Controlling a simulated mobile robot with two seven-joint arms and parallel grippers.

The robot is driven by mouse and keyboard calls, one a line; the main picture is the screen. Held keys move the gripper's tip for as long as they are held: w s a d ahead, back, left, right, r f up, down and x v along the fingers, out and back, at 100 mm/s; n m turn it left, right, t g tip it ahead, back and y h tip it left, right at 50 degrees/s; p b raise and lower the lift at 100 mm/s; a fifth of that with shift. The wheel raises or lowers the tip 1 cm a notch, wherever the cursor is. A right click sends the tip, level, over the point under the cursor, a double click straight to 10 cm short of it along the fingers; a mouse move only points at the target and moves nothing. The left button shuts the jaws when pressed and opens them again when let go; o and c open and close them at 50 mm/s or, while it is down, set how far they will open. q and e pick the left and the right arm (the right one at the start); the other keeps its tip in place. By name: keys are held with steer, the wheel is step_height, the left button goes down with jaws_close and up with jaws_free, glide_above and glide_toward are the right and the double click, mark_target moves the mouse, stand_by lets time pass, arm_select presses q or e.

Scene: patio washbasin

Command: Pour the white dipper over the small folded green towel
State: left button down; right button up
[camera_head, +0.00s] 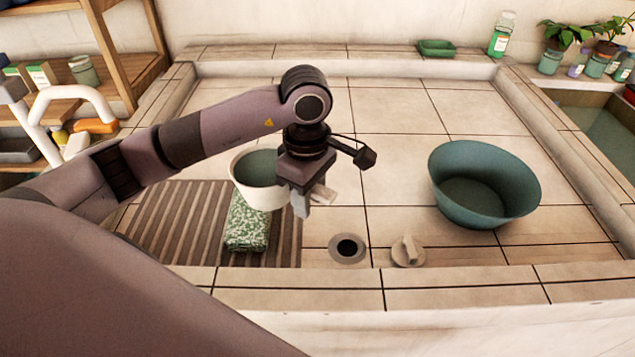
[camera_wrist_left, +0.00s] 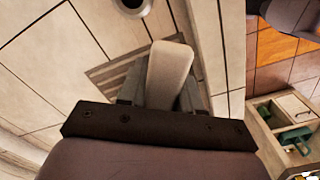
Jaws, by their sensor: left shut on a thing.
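The white dipper (camera_head: 262,196) is upright or nearly so, with a grey-green surface inside its bowl; I cannot tell if that is water. My left gripper (camera_head: 303,203) is shut on the dipper's handle, to the right of the bowl. In the left wrist view the pale handle (camera_wrist_left: 170,72) is between the fingers (camera_wrist_left: 160,90). The small folded green towel (camera_head: 247,228) has a white pattern and lies on the brown ribbed mat (camera_head: 180,222). The dipper is over the towel's far end and hides part of it. My right gripper is not in view.
A drain hole (camera_head: 347,247) and a pale stopper (camera_head: 407,252) are right of the mat. A teal basin (camera_head: 485,190) stands farther right. A green dish (camera_head: 437,47) and bottle (camera_head: 502,36) sit on the back ledge. Bare tiles lie between dipper and basin.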

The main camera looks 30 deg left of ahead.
arm_select(q)
steer(key=r+h, duration=0.1)
steer(key=h, duration=0.1)
steer(key=a+r+h+p, duration=0.1)
steer(key=r+h, duration=0.1)
steer(key=h, duration=0.1)
steer(key=r+h, duration=0.2)
steer(key=shift+a+g+h, duration=0.3)
steer(key=shift+h, duration=0.1)
steer(key=shift+a+r+h, duration=0.25)
steer(key=shift+a+h, duration=0.25)
steer(key=shift+h, duration=0.1)
steer(key=shift+a+r+h, duration=0.25)
steer(key=shift+a+h, duration=0.25)
steer(key=shift+h, duration=0.1)
steer(key=a+h+b, duration=0.3)
steer(key=b, duration=0.1)
steer(key=a+h+b, duration=0.3)
steer(key=a+b, duration=0.1)
steer(key=a+h+b, duration=0.3)
steer(key=a, duration=0.1)
steer(key=shift+w+r+g+h+b, duration=0.3)
steer(key=shift+w+r+g+b, duration=0.1)
steer(key=shift+a, duration=0.15)
steer(key=shift+a+r+h+b, duration=0.15)
steer(key=shift+a+h+b, duration=0.15)
steer(key=shift+h+b, duration=0.1)
